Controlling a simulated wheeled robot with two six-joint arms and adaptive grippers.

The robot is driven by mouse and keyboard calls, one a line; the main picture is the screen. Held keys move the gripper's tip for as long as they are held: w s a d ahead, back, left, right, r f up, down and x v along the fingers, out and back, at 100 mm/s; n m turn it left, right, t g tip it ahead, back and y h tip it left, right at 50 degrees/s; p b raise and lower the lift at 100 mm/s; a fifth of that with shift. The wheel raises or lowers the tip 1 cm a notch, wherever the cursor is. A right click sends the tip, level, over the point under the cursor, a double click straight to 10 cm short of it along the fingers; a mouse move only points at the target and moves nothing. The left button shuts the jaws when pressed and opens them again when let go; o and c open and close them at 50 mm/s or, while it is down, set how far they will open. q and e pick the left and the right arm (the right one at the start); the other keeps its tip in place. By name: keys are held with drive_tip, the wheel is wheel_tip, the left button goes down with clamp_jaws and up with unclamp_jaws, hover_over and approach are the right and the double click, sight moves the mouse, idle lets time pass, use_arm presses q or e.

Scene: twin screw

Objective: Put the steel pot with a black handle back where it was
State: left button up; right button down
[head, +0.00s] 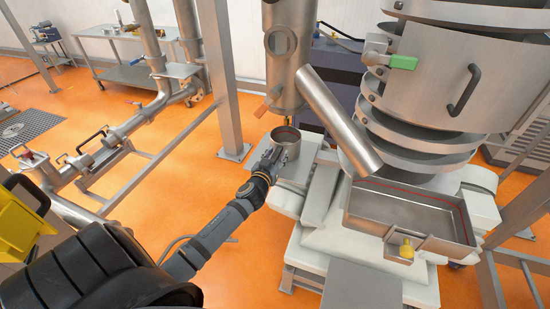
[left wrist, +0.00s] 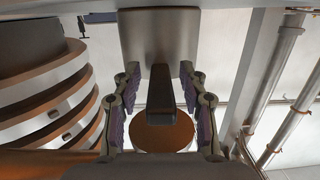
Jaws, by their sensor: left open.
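The steel pot (head: 287,137) stands upright below the vertical steel cylinder, on or just above a small metal shelf (head: 294,175); the gripper partly hides its base. My left gripper (head: 272,158) is at the near side of the pot. In the left wrist view, the pot (left wrist: 160,35) is straight ahead, and its black handle (left wrist: 160,95) points back between the two fingers of my left gripper (left wrist: 161,98). The fingers are open, with gaps visible on both sides of the handle. My right gripper is in neither view.
A steel cylinder (head: 285,85) with a slanted pipe (head: 338,122) hangs close above the pot. A large layered sifter (head: 425,85) and a steel tray (head: 410,215) stand to the right. A metal post (head: 218,75) stands to the left.

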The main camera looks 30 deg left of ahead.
use_arm(q)
drive_tip(key=b+v, duration=0.3)
drive_tip(key=v, duration=0.9)
drive_tip(key=s+a+f+g, duration=0.2)
drive_tip(key=s+f+g, duration=0.15)
drive_tip(key=f, duration=0.85)
drive_tip(key=s+a+f+m+g, duration=0.15)
drive_tip(key=s+f, duration=0.25)
drive_tip(key=f, duration=0.8)
drive_tip(key=s+a+f+g, duration=0.3)
drive_tip(key=s+f+g, duration=0.1)
drive_tip(key=f, duration=0.8)
drive_tip(key=s+d+f+g+h, duration=0.1)
drive_tip(key=s+d+f, duration=0.3)
drive_tip(key=s, duration=0.5)
drive_tip(key=s+d+f+m+g+h, duration=0.1)
drive_tip(key=s+d+f+g, duration=0.2)
drive_tip(key=s+f, duration=0.5)
drive_tip(key=s+d+f+g+h, duration=0.1)
drive_tip(key=s+d+f, duration=0.4)
drive_tip(key=s+f, duration=0.2)
drive_tip(key=s, duration=0.2)
drive_tip(key=shift+s+m+g, duration=0.35)
drive_tip(key=shift+s+g, duration=0.05)
drive_tip(key=shift+d, duration=0.1)
